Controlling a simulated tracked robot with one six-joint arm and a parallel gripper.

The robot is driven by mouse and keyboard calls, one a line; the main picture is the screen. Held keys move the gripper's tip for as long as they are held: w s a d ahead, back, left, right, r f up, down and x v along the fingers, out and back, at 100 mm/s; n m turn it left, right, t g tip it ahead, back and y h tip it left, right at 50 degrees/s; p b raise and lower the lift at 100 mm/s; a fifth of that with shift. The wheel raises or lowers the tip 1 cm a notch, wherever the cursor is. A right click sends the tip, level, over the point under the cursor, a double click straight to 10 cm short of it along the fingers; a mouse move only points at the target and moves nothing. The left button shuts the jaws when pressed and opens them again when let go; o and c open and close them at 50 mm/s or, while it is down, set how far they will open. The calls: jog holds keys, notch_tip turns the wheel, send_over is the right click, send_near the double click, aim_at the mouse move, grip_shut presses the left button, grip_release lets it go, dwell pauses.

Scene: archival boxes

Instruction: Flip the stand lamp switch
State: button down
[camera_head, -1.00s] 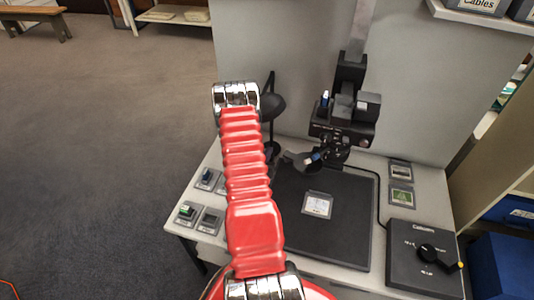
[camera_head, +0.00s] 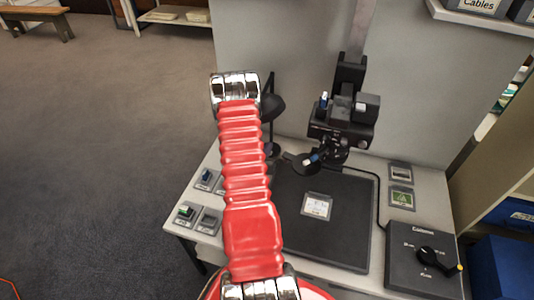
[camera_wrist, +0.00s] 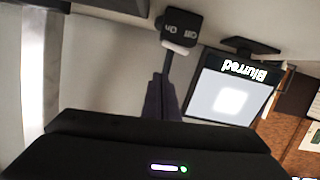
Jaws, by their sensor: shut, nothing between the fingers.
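In the wrist view a dark switch block (camera_wrist: 182,27) with upside-down On and Off labels and a pale lower face sits at the top centre. My gripper (camera_wrist: 163,78) shows as dark narrow fingers, shut and empty, pointing up toward the switch block. Its tips look close under the block; I cannot tell whether they touch. In the head view a black lamp head (camera_head: 272,107) shows just right of my red arm, which hides part of it. My gripper and the switch cannot be made out in the head view.
A lit screen (camera_wrist: 231,98) with upside-down "Blurred" text is right of my fingers. On the table, a black copy-stand camera (camera_head: 343,122) rises above a dark mat (camera_head: 345,235) with a small card. A black control box with a knob (camera_head: 410,262) is at the right.

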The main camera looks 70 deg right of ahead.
jog(key=v, duration=1)
jog(key=shift+s+r, duration=0.15)
jog(key=shift+s, duration=0.1)
jog(key=shift+d, duration=0.1)
